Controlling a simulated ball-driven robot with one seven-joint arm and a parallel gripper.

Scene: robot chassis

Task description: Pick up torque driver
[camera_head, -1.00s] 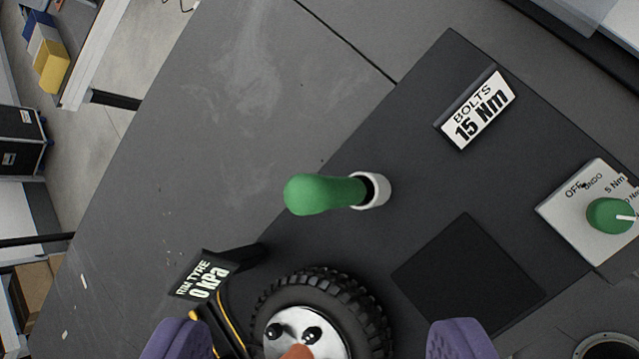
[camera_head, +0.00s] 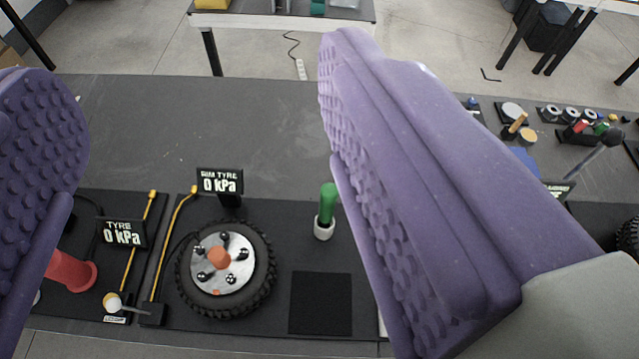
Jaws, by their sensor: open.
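The torque driver appears to be the green-handled tool (camera_head: 328,197), standing upright in a small white holder (camera_head: 323,228) on the dark mat. Its handle shows; its lower part is hidden in the holder. My gripper (camera_head: 200,120) is open and empty, with one purple padded finger at the left edge and the other large across the centre right. In the picture the green handle lies just left of the right finger's inner face. The gripper does not appear to touch it.
A wheel with a black tyre (camera_head: 256,283) lies left of the holder, with pressure displays (camera_head: 220,182) behind and further left. A black square pad (camera_head: 320,303) lies in front. Several tools stand at the far right. The grey tabletop behind (camera_head: 250,125) is clear.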

